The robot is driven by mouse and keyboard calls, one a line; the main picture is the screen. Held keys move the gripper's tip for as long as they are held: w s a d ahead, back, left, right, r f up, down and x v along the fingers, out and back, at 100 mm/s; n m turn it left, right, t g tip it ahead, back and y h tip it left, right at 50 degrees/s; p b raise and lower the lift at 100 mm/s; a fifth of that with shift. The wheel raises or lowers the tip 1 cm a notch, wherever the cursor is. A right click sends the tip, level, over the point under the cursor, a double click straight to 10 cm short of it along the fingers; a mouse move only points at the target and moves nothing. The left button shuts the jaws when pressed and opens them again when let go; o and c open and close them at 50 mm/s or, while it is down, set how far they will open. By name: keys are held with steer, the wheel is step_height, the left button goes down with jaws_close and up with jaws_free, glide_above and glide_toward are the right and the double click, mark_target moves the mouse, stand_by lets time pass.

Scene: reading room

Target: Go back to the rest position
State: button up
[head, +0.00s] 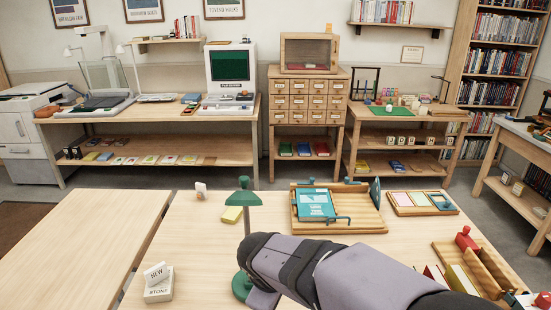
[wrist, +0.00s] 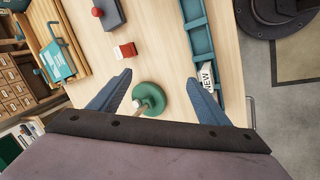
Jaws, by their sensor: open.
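My gripper (wrist: 158,80) shows in the wrist view, with its two blue-grey fingers spread apart and nothing held between them. A round green lamp part with a pale stem (wrist: 148,97) appears between the fingers, beyond them; I cannot tell the exact gap. In the head view my arm reaches in from the lower right over the front table and its end hides the fingers. The green lamp (head: 243,192) stands just beyond the arm's end, its base partly hidden. The rest position itself is not marked in either view.
A wooden frame with a teal book (head: 315,205) lies beyond the arm. A wooden rack with a red knob (head: 467,242) stands right. In the wrist view, a teal tray (wrist: 195,35) holds a "NEW" card. The left table (head: 75,240) is clear.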

steer(key=s+d+f+m+g+b, duration=0.1)
steer(key=s+d+f+m, duration=0.1)
steer(key=d, duration=0.1)
steer(key=s+d+f+m+g+b, duration=0.1)
steer(key=s+d+f+m, duration=0.1)
steer(key=s+d+f, duration=0.1)
steer(key=s+d+f+m+b, duration=0.1)
steer(key=s+d+f+m, duration=0.1)
steer(key=d+f, duration=0.1)
steer(key=shift+s+d+m+g, duration=0.3)
steer(key=shift+s+g, duration=0.05)
steer(key=shift+g, duration=0.05)
steer(key=s+d+f+m+g+y+b, duration=0.2)
steer(key=s+d+f+m+b, duration=0.3)
steer(key=s+f, duration=0.3)
step_height(320, 180, up, 13)
steer(key=a+p, duration=0.1)
steer(key=p, duration=1.1)
steer(key=shift+m+p, duration=0.35)
steer(key=shift+m, duration=0.05)
steer(key=shift+s+a+f, duration=0.1)
